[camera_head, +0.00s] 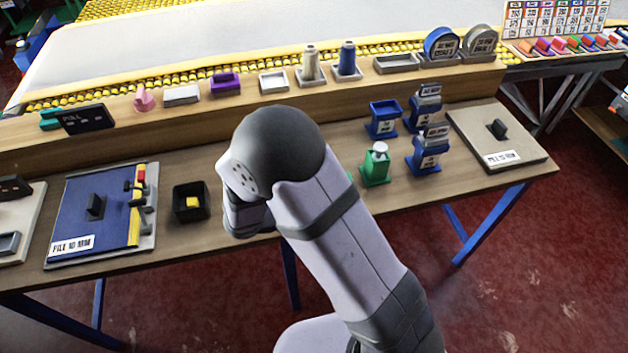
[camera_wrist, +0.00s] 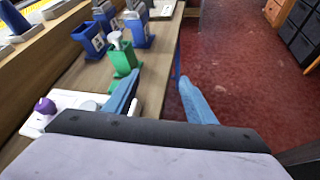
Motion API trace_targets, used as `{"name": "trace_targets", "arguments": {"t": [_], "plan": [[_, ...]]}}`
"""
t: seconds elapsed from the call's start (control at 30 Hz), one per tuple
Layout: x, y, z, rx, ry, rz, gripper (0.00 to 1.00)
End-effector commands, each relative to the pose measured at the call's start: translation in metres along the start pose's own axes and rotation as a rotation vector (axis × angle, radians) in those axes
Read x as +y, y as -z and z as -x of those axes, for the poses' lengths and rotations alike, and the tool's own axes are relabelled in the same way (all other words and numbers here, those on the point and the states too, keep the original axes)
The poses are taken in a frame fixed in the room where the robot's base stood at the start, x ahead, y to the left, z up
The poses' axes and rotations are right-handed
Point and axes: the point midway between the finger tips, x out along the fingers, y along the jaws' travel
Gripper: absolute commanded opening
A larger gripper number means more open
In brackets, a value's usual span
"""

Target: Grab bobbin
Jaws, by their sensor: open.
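I cannot tell for sure which thing is the bobbin. A beige spool (camera_head: 310,62) and a blue spool (camera_head: 347,57) stand upright in small trays on the raised back ledge in the head view. My gripper (camera_wrist: 160,92) shows in the wrist view as two blue fingers, wide apart with nothing between them. It is near the table's front edge, on the near side of a green holder with a white top (camera_wrist: 123,60), and apart from the spools. The head view hides my gripper behind my arm.
Blue holders (camera_wrist: 90,38) stand beyond the green one. A white plate (camera_wrist: 75,98) with a purple knob lies left of my fingers. In the head view, a blue board (camera_head: 85,215) and black box (camera_head: 190,203) are at left, a beige board (camera_head: 490,135) at right.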

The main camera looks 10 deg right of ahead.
Motion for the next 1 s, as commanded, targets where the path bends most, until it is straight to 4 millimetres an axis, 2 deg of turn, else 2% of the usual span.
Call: {"name": "trace_targets", "arguments": {"t": [0.03, 0.1, 0.17, 0.23, 0.37, 0.5, 0.67, 1.0], "plan": [[0.018, 0.017, 0.007, -0.043, -0.108, 0.078, 0.5], [0.043, 0.033, 0.021, -0.096, -0.247, 0.158, 0.5], [0.059, 0.047, 0.033, -0.135, -0.35, 0.214, 0.5], [0.069, 0.062, 0.042, -0.18, -0.437, 0.271, 0.5], [0.071, 0.08, 0.043, -0.256, -0.518, 0.352, 0.5], [0.07, 0.086, 0.044, -0.299, -0.556, 0.393, 0.5], [0.071, 0.086, 0.044, -0.308, -0.561, 0.4, 0.5], [0.083, 0.082, 0.027, -0.306, -0.559, 0.4, 0.5]]}}
